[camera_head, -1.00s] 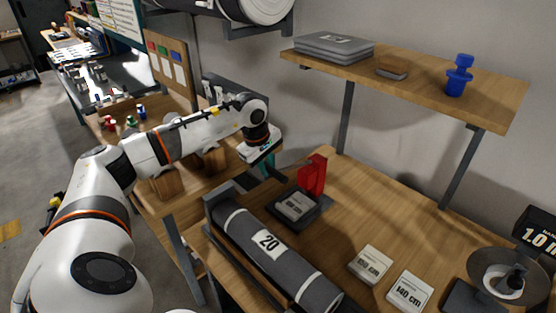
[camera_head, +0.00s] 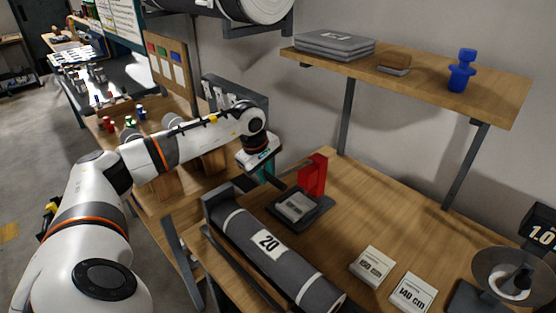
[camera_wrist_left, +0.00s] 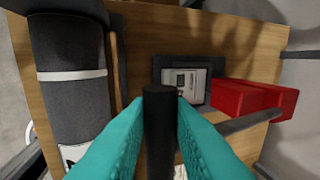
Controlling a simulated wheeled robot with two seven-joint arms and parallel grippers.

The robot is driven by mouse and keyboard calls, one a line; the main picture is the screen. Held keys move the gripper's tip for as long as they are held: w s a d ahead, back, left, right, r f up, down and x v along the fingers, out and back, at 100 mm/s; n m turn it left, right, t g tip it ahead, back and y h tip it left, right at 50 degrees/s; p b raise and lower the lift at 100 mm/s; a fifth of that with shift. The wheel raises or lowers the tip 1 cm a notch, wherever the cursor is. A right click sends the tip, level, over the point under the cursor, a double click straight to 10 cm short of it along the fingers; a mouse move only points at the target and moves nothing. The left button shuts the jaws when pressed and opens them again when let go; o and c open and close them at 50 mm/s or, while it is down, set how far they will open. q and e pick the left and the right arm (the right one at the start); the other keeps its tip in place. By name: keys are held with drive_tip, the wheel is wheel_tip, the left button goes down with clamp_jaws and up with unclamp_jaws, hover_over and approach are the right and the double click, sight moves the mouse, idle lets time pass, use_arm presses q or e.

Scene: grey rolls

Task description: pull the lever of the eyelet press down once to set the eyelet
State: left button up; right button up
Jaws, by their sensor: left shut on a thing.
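The eyelet press has a red body (camera_head: 313,174) on a dark base (camera_head: 318,206) at the back left of the bench; its red body also shows in the left wrist view (camera_wrist_left: 240,98). A grey labelled piece (camera_head: 297,206) lies on the base. My left gripper (camera_head: 266,172), with teal fingers, is just left of the red body. In the left wrist view its fingers (camera_wrist_left: 160,108) are shut around the dark round grip of the lever (camera_wrist_left: 159,128). A dark rod (camera_wrist_left: 250,121) runs beside the red body. My right gripper is not in view.
A grey roll marked 20 (camera_head: 268,243) lies in a holder at the bench's front left. Two length cards (camera_head: 372,267) lie right of it. A shelf (camera_head: 425,84) hangs above the bench. The bench middle is bare.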

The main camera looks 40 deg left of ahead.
use_arm(q)
drive_tip(key=shift+s+f, duration=0.1)
drive_tip(key=shift+f, duration=0.15)
drive_tip(key=shift+b+x, duration=0.65)
drive_tip(key=shift+x, duration=0.15)
drive_tip(key=shift+s, duration=0.25)
